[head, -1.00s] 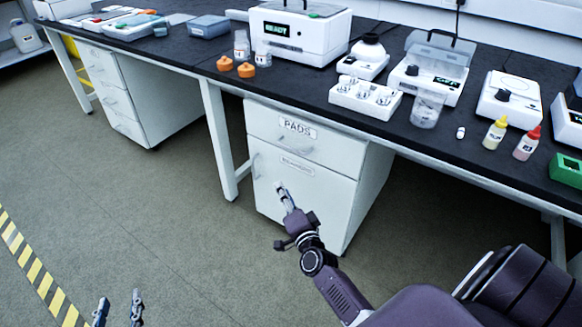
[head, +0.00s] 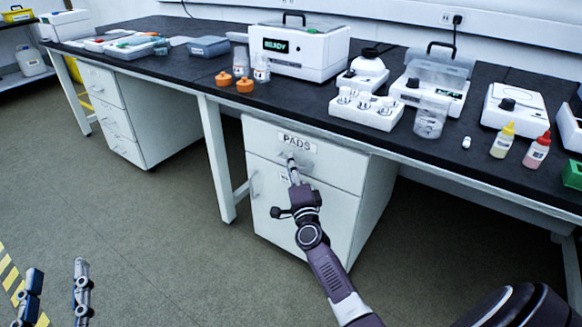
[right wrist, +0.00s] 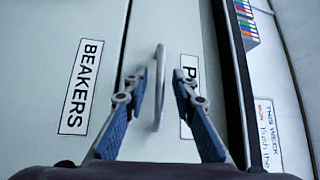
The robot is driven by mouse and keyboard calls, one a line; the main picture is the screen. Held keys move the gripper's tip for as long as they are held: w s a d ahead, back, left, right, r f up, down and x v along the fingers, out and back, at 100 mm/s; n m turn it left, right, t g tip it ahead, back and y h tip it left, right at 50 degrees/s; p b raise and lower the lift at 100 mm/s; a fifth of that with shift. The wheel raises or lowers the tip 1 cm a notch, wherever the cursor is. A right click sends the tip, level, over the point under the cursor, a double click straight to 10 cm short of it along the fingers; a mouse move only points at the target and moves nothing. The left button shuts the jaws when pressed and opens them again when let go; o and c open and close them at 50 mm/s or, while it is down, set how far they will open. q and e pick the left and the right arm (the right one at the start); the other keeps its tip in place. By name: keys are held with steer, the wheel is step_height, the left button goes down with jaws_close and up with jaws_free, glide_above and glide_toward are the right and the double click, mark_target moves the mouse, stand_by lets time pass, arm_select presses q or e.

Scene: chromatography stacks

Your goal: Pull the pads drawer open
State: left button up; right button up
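The pads drawer (head: 262,137) is the white top drawer of the cabinet under the bench, and it looks shut. Its PADS label shows in the right wrist view (right wrist: 187,115), partly hidden by a finger. My right gripper (head: 291,163) is at the drawer front, below the label. In the right wrist view my right gripper (right wrist: 158,82) is open, with the slim drawer handle (right wrist: 160,62) showing between its fingers. The handle looks nearer the left finger; I cannot tell whether they touch. My left gripper (head: 57,270) is open and empty at the lower left, far from the cabinet.
A BEAKERS label (right wrist: 80,87) marks the front below the pads drawer. The black bench top (head: 215,75) above carries instruments, bottles and a clear beaker (head: 430,118). A white table leg (head: 215,160) stands left of the cabinet. The floor (head: 150,220) in front is clear.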

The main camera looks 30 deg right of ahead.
steer(key=shift+w+d, duration=0.15)
steer(key=shift+w, duration=0.1)
steer(key=shift+c, duration=0.5)
jaws_close()
